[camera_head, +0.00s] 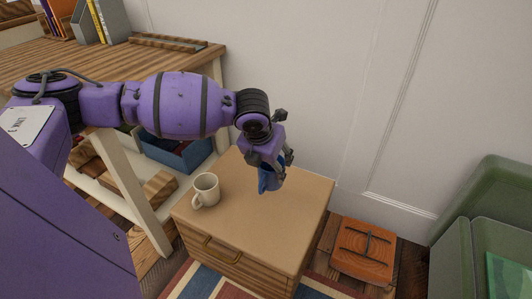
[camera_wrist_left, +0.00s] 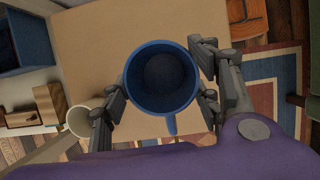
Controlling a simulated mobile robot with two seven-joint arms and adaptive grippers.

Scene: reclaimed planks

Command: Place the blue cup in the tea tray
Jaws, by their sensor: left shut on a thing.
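The blue cup (camera_head: 269,180) is held by my left gripper (camera_head: 283,158) over the light brown top of a small cabinet. In the left wrist view the cup (camera_wrist_left: 160,72) shows its open mouth and empty inside, with its handle towards the bottom of the picture. The gripper's fingers (camera_wrist_left: 161,88) lie on both sides of the cup. I cannot tell for sure whether the cup's base touches the cabinet top. I cannot make out a tea tray with certainty in either view. My right gripper is not in view.
A cream mug (camera_head: 206,190) stands on the cabinet top (camera_head: 259,220), left of the blue cup. A wooden desk (camera_head: 60,66) with a low shelf and a blue box (camera_head: 184,156) is at left. An orange-brown wooden object (camera_head: 362,250) and green bins (camera_head: 490,215) are at right.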

